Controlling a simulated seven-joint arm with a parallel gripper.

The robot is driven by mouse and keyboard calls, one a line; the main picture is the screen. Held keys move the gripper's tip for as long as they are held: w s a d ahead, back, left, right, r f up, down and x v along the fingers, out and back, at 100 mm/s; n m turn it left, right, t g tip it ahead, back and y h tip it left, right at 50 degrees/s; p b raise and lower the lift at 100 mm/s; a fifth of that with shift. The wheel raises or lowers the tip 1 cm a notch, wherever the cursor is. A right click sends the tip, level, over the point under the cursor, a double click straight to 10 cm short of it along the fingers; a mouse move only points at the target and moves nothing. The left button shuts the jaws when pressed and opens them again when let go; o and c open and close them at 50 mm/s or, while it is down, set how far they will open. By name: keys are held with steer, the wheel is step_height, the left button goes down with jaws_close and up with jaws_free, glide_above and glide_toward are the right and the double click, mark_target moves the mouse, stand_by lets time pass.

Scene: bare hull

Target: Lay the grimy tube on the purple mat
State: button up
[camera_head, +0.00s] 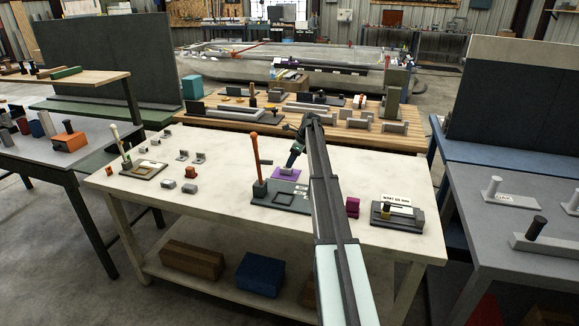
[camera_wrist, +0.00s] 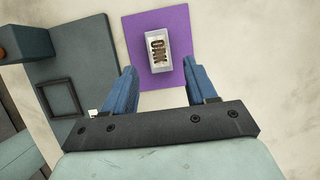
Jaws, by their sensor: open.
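The purple mat (camera_head: 279,175) lies flat on the white table; it fills the upper middle of the wrist view (camera_wrist: 177,22). A small whitish block (camera_wrist: 153,66) with dark brown, letter-like markings sits on the mat. I cannot tell whether any thing here is the grimy tube; an upright orange rod (camera_head: 257,160) stands left of the mat, and a pale upright rod with a green lower part (camera_head: 116,134) stands at the table's left. My gripper (camera_head: 292,165) is open and empty over the mat; in the wrist view, its blue fingers (camera_wrist: 160,65) stand either side of the block, apart from it.
A dark grey plate with a square frame (camera_wrist: 60,98) lies left of the mat. A magenta block (camera_head: 352,207) and a dark stand with a white label (camera_head: 397,214) are at the right. Several small grey blocks lie at the left. Bare tabletop shows right of the mat.

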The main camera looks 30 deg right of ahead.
steer(key=v, duration=0.7)
steer(key=shift+r, duration=0.3)
